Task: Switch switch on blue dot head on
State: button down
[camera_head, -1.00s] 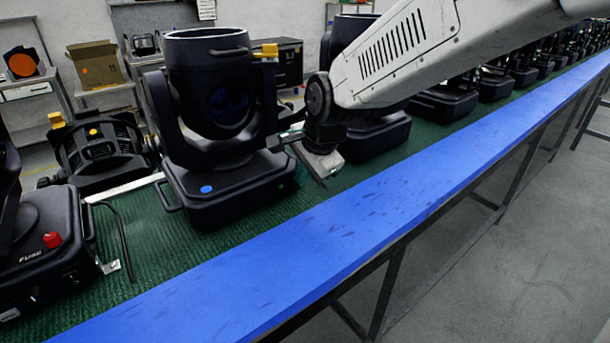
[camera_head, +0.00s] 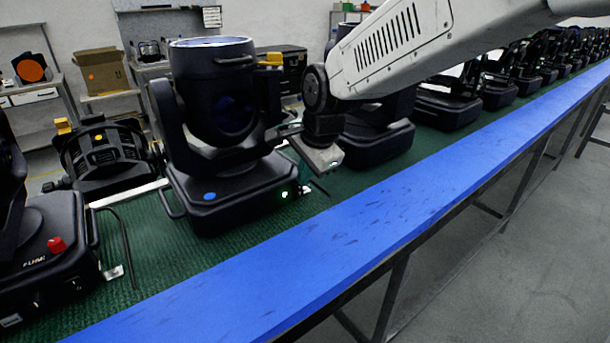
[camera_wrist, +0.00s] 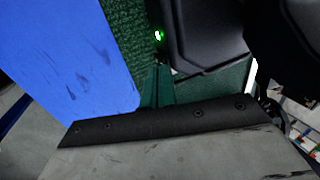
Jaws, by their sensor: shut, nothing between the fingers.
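The blue dot head (camera_head: 225,180) is a black moving head standing on green matting, with a blue dot (camera_head: 209,196) on the front of its base. A small green light (camera_head: 285,194) glows at the right end of that base face; it also shows in the wrist view (camera_wrist: 158,35). The switch itself is too small to make out. My gripper (camera_head: 322,188) is just right of the base, apart from the light, and its thin fingers are hard to see. In the wrist view the shut fingers (camera_wrist: 157,86) point toward the lit end of the base, with nothing between them.
A head with a red part (camera_head: 57,245) stands at left, and a yellow-dotted head (camera_head: 100,145) lies behind. More heads (camera_head: 377,140) line the bench to the right. The blue bench edge (camera_head: 330,240) in front is clear.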

jog(key=s+v, duration=0.1)
jog(key=v, duration=1)
jog(key=shift+s+d, duration=0.2)
jog(key=shift+d, duration=0.25)
